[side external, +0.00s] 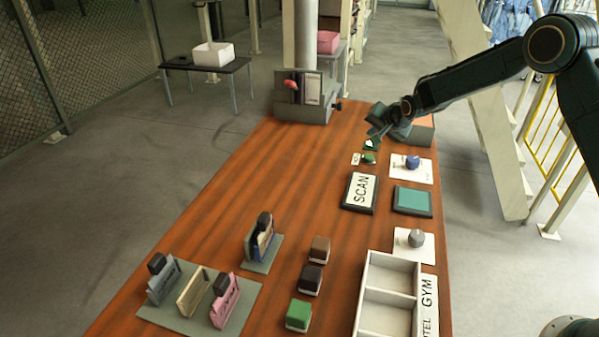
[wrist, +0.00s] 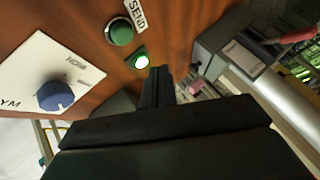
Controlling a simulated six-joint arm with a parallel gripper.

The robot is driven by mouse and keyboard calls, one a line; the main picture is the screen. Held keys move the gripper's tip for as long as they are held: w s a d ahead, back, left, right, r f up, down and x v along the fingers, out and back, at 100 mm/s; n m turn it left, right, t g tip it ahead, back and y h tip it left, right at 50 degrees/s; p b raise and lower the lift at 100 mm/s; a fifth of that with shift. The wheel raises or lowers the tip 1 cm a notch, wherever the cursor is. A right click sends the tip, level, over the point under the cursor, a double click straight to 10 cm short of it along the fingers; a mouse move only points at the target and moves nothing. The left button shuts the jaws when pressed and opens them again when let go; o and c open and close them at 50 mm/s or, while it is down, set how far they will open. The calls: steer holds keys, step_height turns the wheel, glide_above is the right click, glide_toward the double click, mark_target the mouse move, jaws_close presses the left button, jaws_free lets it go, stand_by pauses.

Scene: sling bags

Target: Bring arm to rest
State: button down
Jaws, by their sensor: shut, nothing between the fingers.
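My gripper (side external: 380,127) hangs over the far right part of the wooden table (side external: 255,170), close to a green button (side external: 369,158) and a small lit lamp (side external: 370,144). Its fingers are shut and empty. In the wrist view the dark shut fingers (wrist: 158,85) point towards the lit lamp (wrist: 141,62). The green button (wrist: 120,33) lies just beyond it, beside a SEND label (wrist: 136,12). I cannot tell the exact height of the fingers above the table.
A blue knob (side external: 413,161) on a white plate, a SCAN pad (side external: 360,191) and a teal pad (side external: 412,200) lie nearer. A grey machine (side external: 302,97) stands at the far end. Bags stand in holders (side external: 262,243) at the near left, a white divided tray (side external: 390,262) near right.

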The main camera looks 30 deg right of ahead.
steer(key=shift+r, duration=0.1)
steer(key=s+a+r+n+g, duration=0.1)
steer(key=s+a+r+n, duration=0.2)
steer(key=s+r, duration=0.7)
steer(key=s+a+r+n+g, duration=0.1)
steer(key=s+a+r+n, duration=0.1)
steer(key=s+r, duration=0.8)
steer(key=s+a+f+n, duration=0.1)
steer(key=s+n, duration=0.2)
steer(key=s, duration=1.1)
steer(key=s+a+f+n+g+y, duration=0.1)
steer(key=s+a+n, duration=0.1)
steer(key=s, duration=1.2)
steer(key=shift+n, duration=0.4)
steer(key=shift+a, duration=0.1)
